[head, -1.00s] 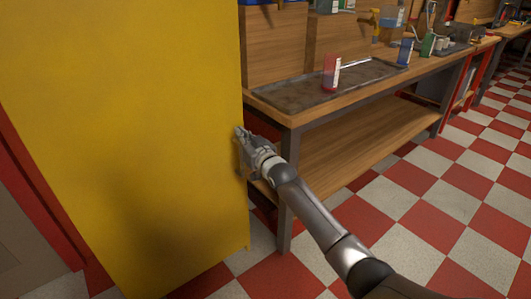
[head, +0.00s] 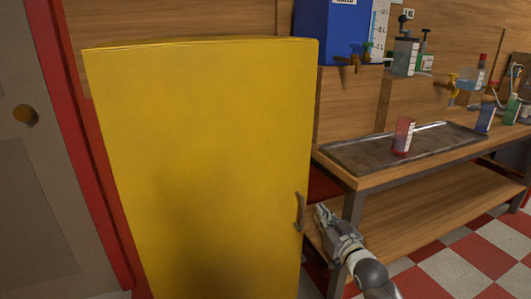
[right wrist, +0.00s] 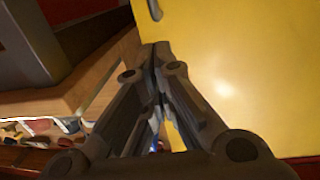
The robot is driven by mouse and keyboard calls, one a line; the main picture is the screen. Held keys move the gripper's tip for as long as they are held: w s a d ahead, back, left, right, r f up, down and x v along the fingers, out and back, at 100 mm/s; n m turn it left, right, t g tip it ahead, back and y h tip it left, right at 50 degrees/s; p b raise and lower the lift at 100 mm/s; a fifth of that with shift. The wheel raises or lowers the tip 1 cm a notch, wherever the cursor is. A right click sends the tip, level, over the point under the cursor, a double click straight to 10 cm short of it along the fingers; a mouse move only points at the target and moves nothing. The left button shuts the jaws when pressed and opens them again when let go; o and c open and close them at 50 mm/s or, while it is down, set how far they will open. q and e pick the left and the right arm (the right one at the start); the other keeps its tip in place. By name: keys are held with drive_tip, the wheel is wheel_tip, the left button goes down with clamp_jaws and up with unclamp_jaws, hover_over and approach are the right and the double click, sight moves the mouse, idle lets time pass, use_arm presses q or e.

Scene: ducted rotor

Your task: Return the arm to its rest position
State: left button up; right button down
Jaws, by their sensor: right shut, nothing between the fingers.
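My right gripper (head: 322,215) is at the lower right of the head view, just right of the yellow cabinet's handle (head: 299,212). It is shut and empty, apart from the handle in that view. In the right wrist view the closed fingers (right wrist: 157,50) point toward the handle (right wrist: 155,10), which shows at the top edge. The yellow cabinet (head: 200,150) has its door closed, and its front also fills the right side of the wrist view (right wrist: 250,70). My left gripper is not in view.
A wooden workbench (head: 385,178) with a metal tray (head: 350,155) and a red-tinted beaker (head: 403,135) stands to the right. A blue container (head: 325,35) is above it. A grey door (head: 40,200) is at left. Checkered floor (head: 480,250) is open at lower right.

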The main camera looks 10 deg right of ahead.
drive_tip(key=s+a+f+g+h, duration=0.15)
drive_tip(key=s+f+g, duration=0.25)
drive_tip(key=s+f, duration=0.6)
drive_tip(key=s+a+f+g, duration=0.3)
drive_tip(key=s+f+g, duration=0.1)
drive_tip(key=s+f, duration=0.6)
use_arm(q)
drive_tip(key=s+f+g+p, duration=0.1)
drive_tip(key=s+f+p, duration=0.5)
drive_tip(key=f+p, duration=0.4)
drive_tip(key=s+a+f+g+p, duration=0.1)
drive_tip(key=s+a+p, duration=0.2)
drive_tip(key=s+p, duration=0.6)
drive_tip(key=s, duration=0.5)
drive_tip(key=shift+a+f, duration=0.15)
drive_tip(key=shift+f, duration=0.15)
use_arm(e)
drive_tip(key=s+d+f+g, duration=0.1)
drive_tip(key=s+f, duration=0.5)
drive_tip(key=s, duration=0.7)
drive_tip(key=s+d+f+g+h, duration=0.1)
drive_tip(key=s+f+g, duration=0.3)
drive_tip(key=s, duration=1)
drive_tip(key=s+d+f+g, duration=0.1)
drive_tip(key=s+f+g, duration=0.2)
drive_tip(key=s+f, duration=0.7)
drive_tip(key=s, duration=0.4)
drive_tip(key=shift+d+f, duration=0.25)
drive_tip(key=shift+d, duration=0.1)
drive_tip(key=shift+h, duration=0.25)
